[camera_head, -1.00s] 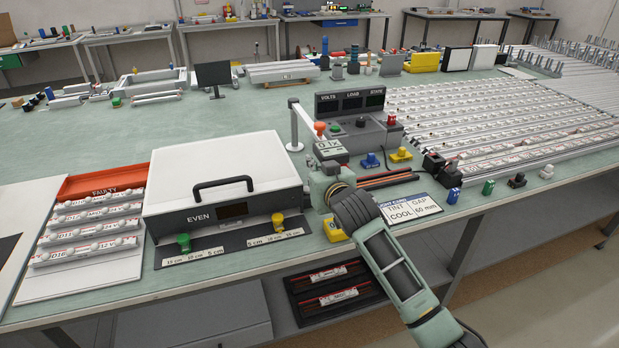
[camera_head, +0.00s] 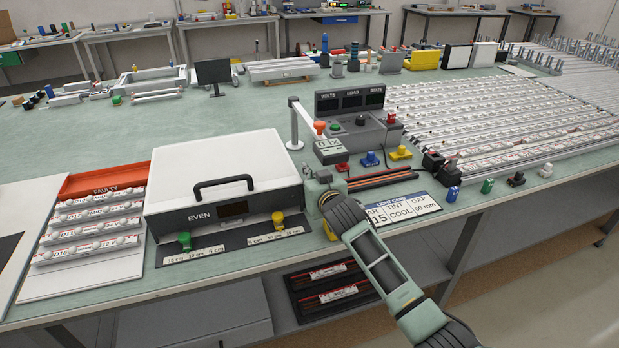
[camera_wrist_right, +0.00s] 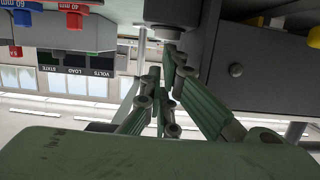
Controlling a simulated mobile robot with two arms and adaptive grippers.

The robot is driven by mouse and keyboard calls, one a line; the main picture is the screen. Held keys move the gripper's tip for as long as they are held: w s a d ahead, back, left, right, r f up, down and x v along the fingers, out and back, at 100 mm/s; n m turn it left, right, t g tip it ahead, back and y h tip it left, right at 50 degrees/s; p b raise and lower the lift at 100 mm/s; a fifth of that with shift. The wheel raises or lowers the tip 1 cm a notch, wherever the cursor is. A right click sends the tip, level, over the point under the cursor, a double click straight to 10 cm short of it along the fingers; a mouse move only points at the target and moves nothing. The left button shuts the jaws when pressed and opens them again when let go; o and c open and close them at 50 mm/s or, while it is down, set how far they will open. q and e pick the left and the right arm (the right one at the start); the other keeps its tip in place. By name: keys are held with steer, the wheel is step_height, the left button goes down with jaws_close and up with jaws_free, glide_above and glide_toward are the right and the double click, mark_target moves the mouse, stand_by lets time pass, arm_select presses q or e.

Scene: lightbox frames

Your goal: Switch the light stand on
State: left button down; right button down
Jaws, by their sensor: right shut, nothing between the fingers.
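A white upright post with a slanting arm (camera_head: 294,126) stands behind the light box (camera_head: 218,178) marked EVEN; I cannot tell for sure whether it is the light stand. A grey control box (camera_head: 352,128) with VOLTS, LOAD and STATE displays is to its right. My right gripper (camera_head: 312,178) is at the right side of the light box, its fingertips partly hidden in the head view. In the right wrist view, my right gripper (camera_wrist_right: 168,55) is shut and empty, its tips close to a grey cylinder (camera_wrist_right: 167,33) beside a dark panel. My left gripper is out of view.
A small grey block with a display (camera_head: 330,151) stands just behind my right gripper. A label card (camera_head: 405,207) lies to its right. Blue (camera_head: 370,159) and yellow (camera_head: 400,153) pieces stand near the control box. A red FAULTY tray (camera_head: 105,184) is at left.

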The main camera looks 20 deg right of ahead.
steer(key=shift+f, duration=0.75)
steer(key=shift+s+f+b, duration=0.15)
steer(key=shift+b, duration=0.15)
steer(key=shift+s+a, duration=0.1)
steer(key=shift+s+f, duration=0.1)
steer(key=shift+f, duration=0.3)
steer(key=shift+s, duration=0.15)
steer(key=shift+s+r, duration=0.2)
steer(key=shift+s, duration=0.4)
steer(key=s+r, duration=0.3)
steer(key=s, duration=0.3)
steer(key=shift+r, duration=0.15)
